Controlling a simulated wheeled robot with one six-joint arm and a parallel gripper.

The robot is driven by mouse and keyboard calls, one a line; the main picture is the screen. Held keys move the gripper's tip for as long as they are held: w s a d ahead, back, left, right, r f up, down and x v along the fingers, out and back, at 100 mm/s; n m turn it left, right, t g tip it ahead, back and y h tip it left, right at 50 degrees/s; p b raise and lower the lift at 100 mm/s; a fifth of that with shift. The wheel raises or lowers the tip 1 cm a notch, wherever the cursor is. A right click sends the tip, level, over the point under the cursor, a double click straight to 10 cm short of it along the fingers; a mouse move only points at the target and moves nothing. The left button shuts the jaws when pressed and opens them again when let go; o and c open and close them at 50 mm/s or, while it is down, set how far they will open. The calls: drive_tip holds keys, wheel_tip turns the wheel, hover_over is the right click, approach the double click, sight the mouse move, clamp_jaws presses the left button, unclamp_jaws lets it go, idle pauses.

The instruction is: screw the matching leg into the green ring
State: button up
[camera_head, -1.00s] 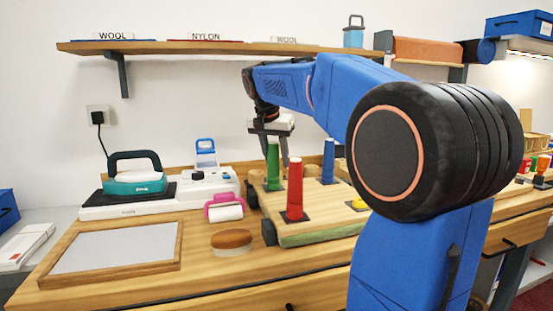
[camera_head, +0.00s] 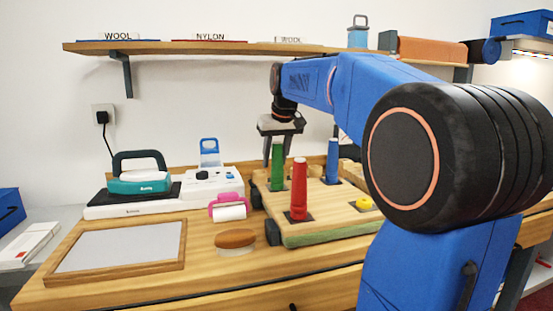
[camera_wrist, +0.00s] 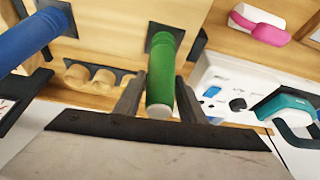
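The green leg (camera_head: 277,168) stands upright in a dark plate on the wooden board (camera_head: 330,215). Its pale end points at the wrist camera, and its wider green collar is at the plate in the wrist view (camera_wrist: 161,75). My gripper (camera_head: 278,152) is above it, one finger on each side. The fingertips look closed against the leg, also in the wrist view (camera_wrist: 160,88). The green ring cannot be told apart from the collar. A red leg (camera_head: 299,190) stands nearer and a blue leg (camera_head: 332,161) stands to the right.
A yellow ring (camera_head: 364,204) sits on the board's right side. A pink roller (camera_head: 228,207), a brown-topped round pad (camera_head: 235,239) and a teal iron (camera_head: 139,183) lie to the left. A framed panel (camera_head: 121,246) fills the front left. My arm hides the right side.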

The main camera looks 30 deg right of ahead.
drive_tip(key=n, duration=0.2)
drive_tip(key=n+y, duration=0.1)
drive_tip(key=n, duration=0.1)
drive_tip(key=n+y, duration=0.1)
drive_tip(key=n, duration=0.1)
drive_tip(key=shift+w+a, duration=0.2)
drive_tip(key=shift+a, duration=0.2)
drive_tip(key=shift+c, duration=0.2)
clamp_jaws()
drive_tip(key=m, duration=0.2)
drive_tip(key=m+h, duration=0.1)
drive_tip(key=shift+d+f+m, duration=0.1)
drive_tip(key=shift+d+m, duration=0.15)
drive_tip(key=shift+m, duration=0.05)
drive_tip(key=m, duration=0.2)
drive_tip(key=m+h, duration=0.1)
drive_tip(key=shift+s+d+m+h, duration=0.2)
drive_tip(key=shift+d+m+h, duration=0.1)
drive_tip(key=shift+d+m, duration=0.1)
drive_tip(key=m, duration=0.1)
drive_tip(key=m+h, duration=0.1)
drive_tip(key=m, duration=0.1)
drive_tip(key=m+g, duration=0.1)
drive_tip(key=shift+s+d+m+h, duration=0.2)
drive_tip(key=shift+d+m+h, duration=0.1)
drive_tip(key=shift+d+m, duration=0.1)
drive_tip(key=shift+s+d+m+g+h, duration=0.15)
drive_tip(key=shift+m+g+h, duration=0.25)
drive_tip(key=shift+m, duration=1)
